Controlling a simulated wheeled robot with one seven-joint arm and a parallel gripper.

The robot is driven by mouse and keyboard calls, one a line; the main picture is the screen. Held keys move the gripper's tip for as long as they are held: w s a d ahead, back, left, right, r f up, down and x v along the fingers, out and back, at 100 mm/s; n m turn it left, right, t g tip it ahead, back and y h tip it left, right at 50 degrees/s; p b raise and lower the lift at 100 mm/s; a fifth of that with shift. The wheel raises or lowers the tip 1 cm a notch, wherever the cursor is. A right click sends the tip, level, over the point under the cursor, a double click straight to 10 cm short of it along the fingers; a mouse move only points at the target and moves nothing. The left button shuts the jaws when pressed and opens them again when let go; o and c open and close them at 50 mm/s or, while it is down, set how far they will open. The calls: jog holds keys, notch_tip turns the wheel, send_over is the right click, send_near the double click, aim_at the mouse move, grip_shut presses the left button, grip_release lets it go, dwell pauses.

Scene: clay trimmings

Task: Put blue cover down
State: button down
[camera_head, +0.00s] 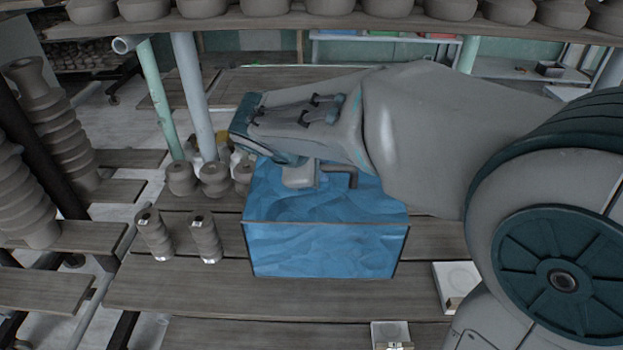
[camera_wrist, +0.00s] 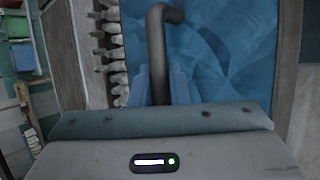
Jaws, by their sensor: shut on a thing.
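The blue cover (camera_head: 325,249) is a box-like piece with a wavy blue surface, standing on the wooden plank table in the middle of the head view. A bent grey handle (camera_head: 352,174) rises from its top. My gripper (camera_head: 318,180) is over the cover's top, with its fingers partly hidden by my arm. In the wrist view, the gripper's blue fingers (camera_wrist: 166,88) are shut around the grey handle (camera_wrist: 157,50), with the blue cover (camera_wrist: 230,45) behind. Whether the cover's base touches the planks is hard to tell.
Two ribbed clay pieces (camera_head: 205,240) stand left of the cover. Several clay pots (camera_head: 214,178) stand behind them. White blocks lie on the right (camera_head: 457,284) and at the front (camera_head: 391,335). The planks (camera_head: 180,290) at front left are bare. A shelf of pots (camera_head: 330,22) hangs above.

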jog(key=shift+w+a+f, duration=0.75)
jog(key=shift+w+a, duration=0.05)
jog(key=shift+w, duration=0.25)
jog(key=shift+f, duration=2.1)
jog(key=c, duration=1.4)
grip_release()
jog(key=shift+o, duration=0.2)
